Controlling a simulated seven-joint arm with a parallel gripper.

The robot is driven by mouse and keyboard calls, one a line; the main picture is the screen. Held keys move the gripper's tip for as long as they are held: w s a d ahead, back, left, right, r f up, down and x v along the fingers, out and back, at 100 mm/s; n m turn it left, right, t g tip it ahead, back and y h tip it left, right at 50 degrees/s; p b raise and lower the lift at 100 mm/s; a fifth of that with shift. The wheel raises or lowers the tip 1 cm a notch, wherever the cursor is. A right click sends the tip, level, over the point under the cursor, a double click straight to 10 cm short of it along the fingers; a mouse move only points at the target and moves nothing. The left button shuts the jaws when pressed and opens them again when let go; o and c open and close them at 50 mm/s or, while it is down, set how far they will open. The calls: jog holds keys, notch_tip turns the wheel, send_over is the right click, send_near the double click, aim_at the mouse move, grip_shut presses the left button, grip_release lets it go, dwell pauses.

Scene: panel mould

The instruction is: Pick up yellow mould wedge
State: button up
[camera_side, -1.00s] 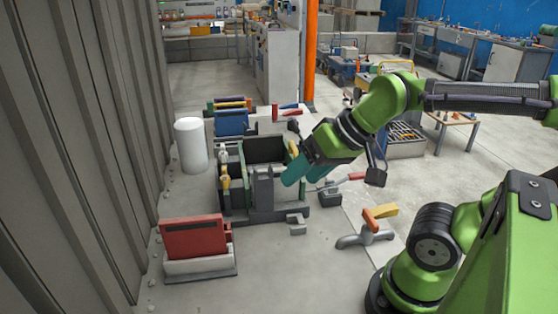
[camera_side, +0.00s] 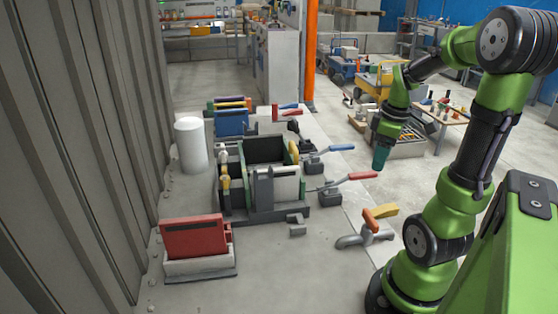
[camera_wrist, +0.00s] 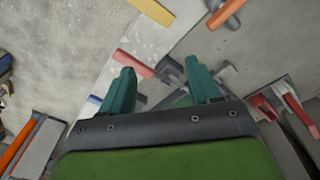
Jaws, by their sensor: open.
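A yellow bar-shaped piece (camera_side: 385,210), which looks like the mould wedge, lies at the right edge of the bench beside the orange clamp handle (camera_side: 371,220). In the wrist view a yellow piece (camera_wrist: 153,10) shows at the top edge, partly cut off, with the orange handle (camera_wrist: 226,12) to its right. My gripper (camera_side: 380,160) is raised, pointing down, above and behind the yellow piece in the side view. In the wrist view its teal fingers (camera_wrist: 158,72) are apart with nothing held between them.
The mould box (camera_side: 264,152) stands mid-bench, with yellow parts on its sides. Clamps with a red handle (camera_side: 350,179) and a blue handle (camera_side: 335,149) reach toward the right edge. A red panel in a holder (camera_side: 195,238) and a white cylinder (camera_side: 190,145) stand left.

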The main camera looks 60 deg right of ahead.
aim_at(384, 208)
jog(key=s+f+n, duration=0.1)
jog(key=f+n, duration=0.1)
jog(key=f, duration=0.3)
jog(key=s+d+f+n, duration=0.1)
jog(key=f+n, duration=0.2)
jog(key=f, duration=0.3)
jog(key=s+d+f+n+g, duration=0.1)
jog(key=f+n, duration=0.2)
jog(key=f, duration=0.3)
jog(key=shift+d, duration=0.2)
jog(key=shift+c, duration=0.4)
jog(key=shift+r, duration=0.1)
grip_shut()
